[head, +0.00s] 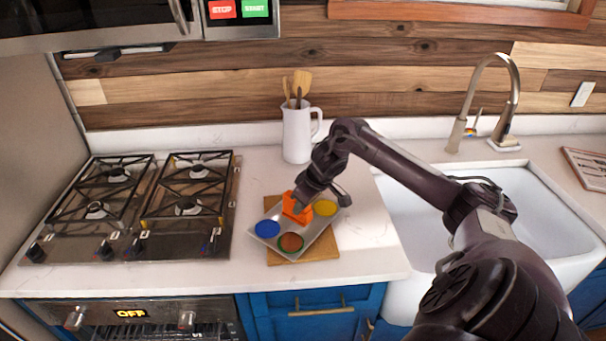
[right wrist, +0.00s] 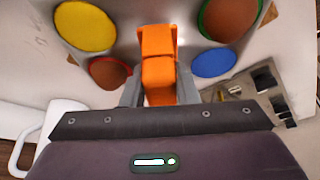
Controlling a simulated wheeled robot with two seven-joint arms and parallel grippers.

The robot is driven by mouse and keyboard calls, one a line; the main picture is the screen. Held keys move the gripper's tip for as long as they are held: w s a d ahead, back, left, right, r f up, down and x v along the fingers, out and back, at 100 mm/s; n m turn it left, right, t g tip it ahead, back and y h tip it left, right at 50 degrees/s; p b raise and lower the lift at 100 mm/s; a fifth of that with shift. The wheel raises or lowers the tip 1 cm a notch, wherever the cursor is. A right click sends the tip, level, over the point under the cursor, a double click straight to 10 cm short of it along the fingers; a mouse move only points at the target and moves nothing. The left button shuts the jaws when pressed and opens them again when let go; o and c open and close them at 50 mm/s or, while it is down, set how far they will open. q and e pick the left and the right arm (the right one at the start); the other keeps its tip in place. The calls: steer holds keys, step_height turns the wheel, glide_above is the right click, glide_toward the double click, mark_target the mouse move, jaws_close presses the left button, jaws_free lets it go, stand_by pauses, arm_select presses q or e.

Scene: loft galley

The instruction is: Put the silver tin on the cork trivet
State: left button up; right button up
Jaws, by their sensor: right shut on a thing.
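The silver tin (head: 269,247) is a flat grey tray with round coloured cups in blue, yellow and green-rimmed brown. An orange block-like handle (head: 296,209) stands up near its middle. My right gripper (head: 302,199) reaches down from above and is shut on this handle, which shows between the fingers in the right wrist view (right wrist: 158,75). The tan cork trivet (head: 322,252) lies on the counter under the tin, partly hidden by it. I cannot tell whether the tin touches the trivet or hangs just above it. My left gripper is not in view.
A white jug (head: 297,136) with wooden utensils stands behind the tin. A gas hob (head: 130,205) lies to the left, and a white sink (head: 420,225) to the right, under my right arm. The counter in front of the trivet is clear.

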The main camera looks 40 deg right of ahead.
steer(key=shift+a, duration=0.1)
steer(key=o, duration=1)
steer(key=shift+f, duration=0.1)
steer(key=b+v, duration=0.1)
steer(key=v, duration=1.1)
